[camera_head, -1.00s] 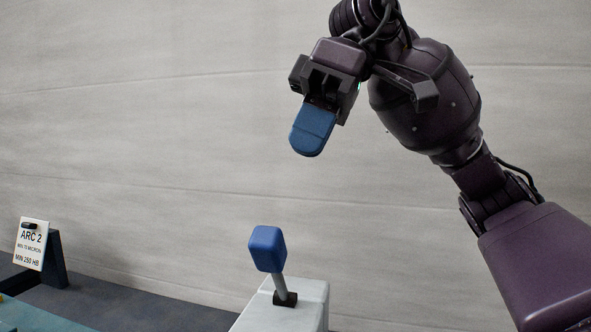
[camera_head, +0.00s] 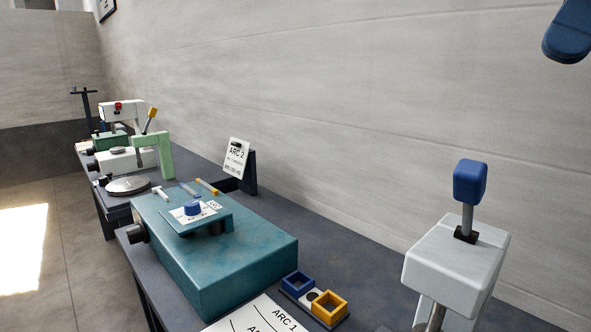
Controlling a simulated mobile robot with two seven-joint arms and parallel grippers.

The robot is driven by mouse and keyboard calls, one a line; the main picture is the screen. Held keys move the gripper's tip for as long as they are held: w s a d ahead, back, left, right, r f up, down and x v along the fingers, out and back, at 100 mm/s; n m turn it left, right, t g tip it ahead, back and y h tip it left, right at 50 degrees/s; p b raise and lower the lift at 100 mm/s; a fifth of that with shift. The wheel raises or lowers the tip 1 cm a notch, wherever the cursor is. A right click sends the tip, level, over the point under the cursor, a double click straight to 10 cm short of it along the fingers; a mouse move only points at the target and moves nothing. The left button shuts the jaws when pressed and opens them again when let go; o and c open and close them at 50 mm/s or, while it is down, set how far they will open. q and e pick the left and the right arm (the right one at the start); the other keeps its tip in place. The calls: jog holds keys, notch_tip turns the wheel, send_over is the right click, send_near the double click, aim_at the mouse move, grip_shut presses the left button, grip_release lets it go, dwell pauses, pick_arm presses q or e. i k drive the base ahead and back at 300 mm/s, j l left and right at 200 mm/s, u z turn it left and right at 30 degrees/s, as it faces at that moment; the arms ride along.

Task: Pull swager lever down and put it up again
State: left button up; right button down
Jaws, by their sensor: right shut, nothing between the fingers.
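The swager (camera_head: 458,262) is a white block on a grey post at the lower right. Its lever (camera_head: 470,185) is a grey rod with a blue knob, rising from a black slot in the top. The lever stands up, nearly vertical. The rest of the right arm is out of the picture. My left gripper is not in view.
A teal bender (camera_head: 240,262) stands on the dark bench, with blue and yellow square holders (camera_head: 329,305) beside it. An ARC 2 sign (camera_head: 236,158) stands behind. Further machines (camera_head: 125,160), one with a yellow knob, are at the far left. The wall runs behind the bench.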

aim_at(469, 175)
jog(key=k+j, duration=1)
jog(key=k, duration=0.15)
